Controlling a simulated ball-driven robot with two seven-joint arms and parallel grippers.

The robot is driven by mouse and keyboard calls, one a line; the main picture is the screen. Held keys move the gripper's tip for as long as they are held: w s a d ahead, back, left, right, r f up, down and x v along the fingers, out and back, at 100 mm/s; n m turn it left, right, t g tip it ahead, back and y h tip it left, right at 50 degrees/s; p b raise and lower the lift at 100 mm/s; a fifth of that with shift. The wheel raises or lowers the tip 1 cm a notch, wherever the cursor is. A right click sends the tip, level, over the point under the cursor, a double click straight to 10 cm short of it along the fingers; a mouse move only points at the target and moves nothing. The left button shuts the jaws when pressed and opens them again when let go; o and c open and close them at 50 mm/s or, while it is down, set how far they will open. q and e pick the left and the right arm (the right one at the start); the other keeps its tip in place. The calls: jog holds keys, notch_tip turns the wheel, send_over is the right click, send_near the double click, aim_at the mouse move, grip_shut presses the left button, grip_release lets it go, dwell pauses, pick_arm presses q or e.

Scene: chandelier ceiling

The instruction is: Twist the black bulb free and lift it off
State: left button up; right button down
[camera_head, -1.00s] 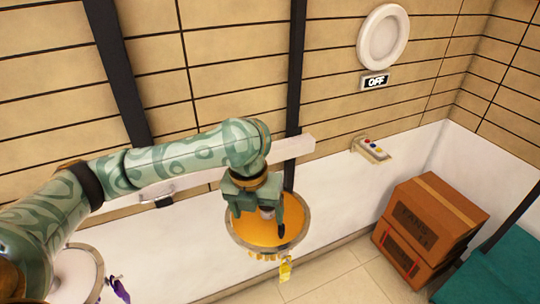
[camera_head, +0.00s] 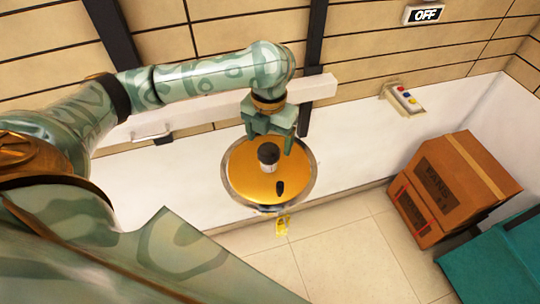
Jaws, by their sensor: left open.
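A round orange-gold lamp disc (camera_head: 245,178) with a pale rim shows in the middle of the head view. A small black elongated bulb (camera_head: 280,187) stands on its near right part. My right gripper is not in view.
A white beam (camera_head: 318,88) runs along the tiled wall behind the disc. A panel with coloured buttons (camera_head: 406,99) is at its right. Brown boxes (camera_head: 452,188) stand at the right beside a teal surface (camera_head: 500,258). A yellow tag (camera_head: 282,226) hangs below the disc.

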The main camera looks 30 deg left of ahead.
aim_at(268, 150)
pick_arm(q)
notch_tip(268, 150, down, 5)
jog(key=shift+s+f+b, duration=0.1)
jog(key=shift+s+b, duration=0.05)
jog(key=shift+b, duration=0.5)
jog(key=shift+f, duration=0.75)
jog(key=c, duration=1.1)
jog(key=shift+o, duration=0.2)
jog(key=shift+r+n+p, duration=0.2)
jog(key=shift+n+p, duration=0.2)
jog(key=shift+p, duration=0.1)
jog(key=n+p, duration=0.2)
jog(key=p, duration=0.2)
jog(key=shift+n, duration=0.3)
jog(key=shift+f, duration=0.15)
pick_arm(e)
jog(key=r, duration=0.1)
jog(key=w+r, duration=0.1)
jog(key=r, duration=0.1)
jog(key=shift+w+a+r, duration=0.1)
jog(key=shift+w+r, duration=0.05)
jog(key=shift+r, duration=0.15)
